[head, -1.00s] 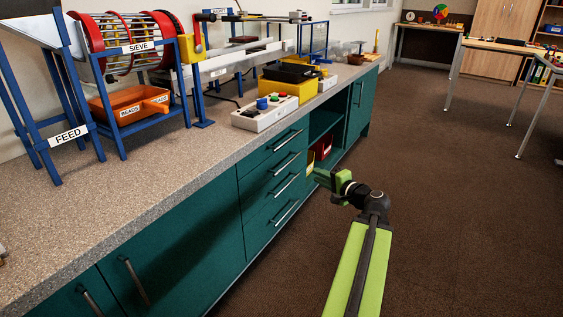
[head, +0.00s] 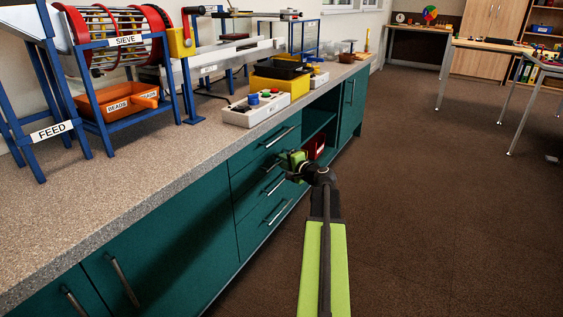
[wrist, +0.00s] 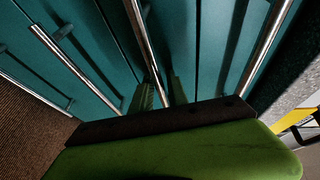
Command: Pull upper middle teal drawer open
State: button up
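The teal drawers stand in a stack of several, each with a silver bar handle. The upper middle drawer (wrist: 173,25) is the second from the top and looks closed. Its handle (wrist: 147,45) runs down to my gripper (wrist: 161,95) in the wrist view. The two green fingers stand apart, with the handle's lower end between them or just in front; contact cannot be told. In the head view my gripper (head: 288,160) is at the drawer fronts, below the top handle (head: 280,137), and hides most of the upper middle handle.
The speckled worktop (head: 150,150) overhangs the drawers and carries a button box (head: 255,109) and a yellow bin (head: 281,86). An open shelf (head: 318,122) with a red bin (head: 315,147) is right of the drawers.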

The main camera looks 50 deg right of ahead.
grip_shut()
dwell(1.4)
